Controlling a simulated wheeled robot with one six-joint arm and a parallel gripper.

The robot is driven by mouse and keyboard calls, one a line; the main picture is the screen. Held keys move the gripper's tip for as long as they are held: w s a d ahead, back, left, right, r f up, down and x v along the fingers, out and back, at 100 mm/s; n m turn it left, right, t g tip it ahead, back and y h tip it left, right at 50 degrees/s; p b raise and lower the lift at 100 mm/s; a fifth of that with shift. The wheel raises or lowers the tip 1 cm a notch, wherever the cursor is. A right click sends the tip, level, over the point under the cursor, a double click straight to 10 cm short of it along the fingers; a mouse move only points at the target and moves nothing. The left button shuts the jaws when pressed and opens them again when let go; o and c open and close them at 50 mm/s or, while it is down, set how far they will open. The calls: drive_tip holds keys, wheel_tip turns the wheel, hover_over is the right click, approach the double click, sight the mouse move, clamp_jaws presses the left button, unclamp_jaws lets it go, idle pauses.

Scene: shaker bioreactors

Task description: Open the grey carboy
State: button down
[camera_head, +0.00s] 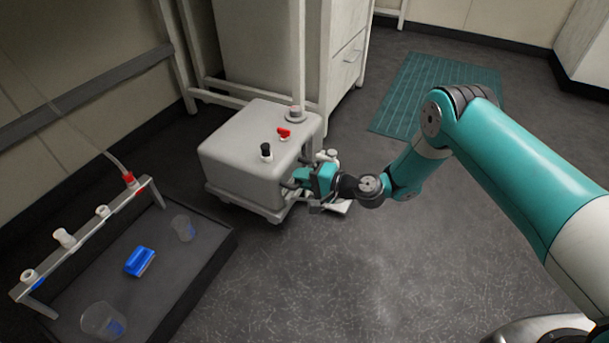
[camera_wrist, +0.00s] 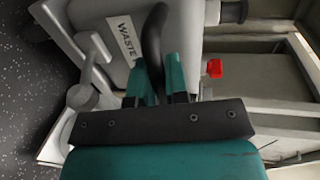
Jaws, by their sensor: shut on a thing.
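The grey carboy (camera_head: 247,165) is a boxy container on a low wheeled base, left of centre in the head view. Its top carries a black cap (camera_head: 266,150), a red fitting (camera_head: 284,133) and a grey cap (camera_head: 296,113). In the wrist view the carboy (camera_wrist: 186,45) shows a label reading "WASTE". My gripper (camera_head: 298,178) is at the carboy's right side. In the wrist view my gripper (camera_wrist: 160,85) is shut on a dark curved handle (camera_wrist: 153,40) in front of that labelled side. How the handle joins the carboy is partly hidden.
A dark tray (camera_head: 180,270) at the left holds two clear beakers and a blue object (camera_head: 139,261), beside a rack (camera_head: 85,232) with several fittings. A white cabinet (camera_head: 345,60) stands behind the carboy. A green mat (camera_head: 415,85) lies behind my arm. The front floor is clear.

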drive_tip(key=shift+d, duration=0.1)
drive_tip(key=c, duration=1.1)
unclamp_jaws()
drive_tip(key=shift+c, duration=0.2)
drive_tip(key=p+v, duration=0.8)
drive_tip(key=v, duration=0.9)
drive_tip(key=shift+d, duration=0.15)
drive_tip(key=shift+r, duration=0.1)
